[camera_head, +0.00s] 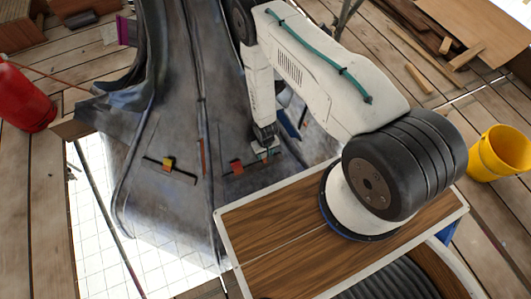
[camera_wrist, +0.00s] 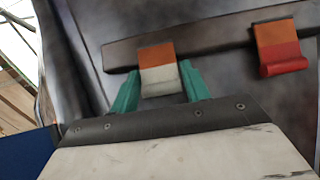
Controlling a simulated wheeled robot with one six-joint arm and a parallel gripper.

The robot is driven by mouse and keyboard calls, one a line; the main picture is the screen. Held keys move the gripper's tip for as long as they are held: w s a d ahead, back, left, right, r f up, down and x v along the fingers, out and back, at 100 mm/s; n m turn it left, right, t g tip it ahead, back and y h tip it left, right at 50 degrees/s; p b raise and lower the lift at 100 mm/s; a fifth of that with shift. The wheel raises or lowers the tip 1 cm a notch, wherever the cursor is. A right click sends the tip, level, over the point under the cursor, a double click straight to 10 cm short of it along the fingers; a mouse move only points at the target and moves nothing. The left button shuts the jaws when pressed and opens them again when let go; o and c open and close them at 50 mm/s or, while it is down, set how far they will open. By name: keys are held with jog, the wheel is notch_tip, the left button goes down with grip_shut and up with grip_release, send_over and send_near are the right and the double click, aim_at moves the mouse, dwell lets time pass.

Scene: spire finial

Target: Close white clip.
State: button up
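The white clip (camera_wrist: 158,79), with an orange upper part, sits on a dark bar (camera_wrist: 210,38) in the wrist view. Its white flap hangs down from the bar and looks tilted out. My gripper (camera_wrist: 161,69) has its two teal fingers apart, one on each side of the white flap. The fingers are very close to the flap's edges; whether they touch it I cannot tell. In the head view my gripper (camera_head: 266,147) is at the bar on the grey spire surface, and it partly hides the white clip.
A red clip (camera_wrist: 279,50) is on the same bar to the right. It also shows in the head view (camera_head: 236,166). Another bar with a yellow and red clip (camera_head: 168,163) is farther left. A wooden tabletop (camera_head: 275,262) lies in front, and a yellow bucket (camera_head: 500,153) stands right.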

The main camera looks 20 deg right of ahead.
jog(key=c, duration=0.5)
jog(key=shift+w+f+g, duration=0.2)
jog(key=shift+w+g, duration=0.05)
jog(key=shift+g, duration=0.55)
jog(key=o, duration=1)
jog(key=shift+r, duration=0.1)
jog(key=r, duration=0.5)
jog(key=w+r, duration=0.1)
jog(key=r, duration=0.1)
jog(key=shift+r, duration=0.3)
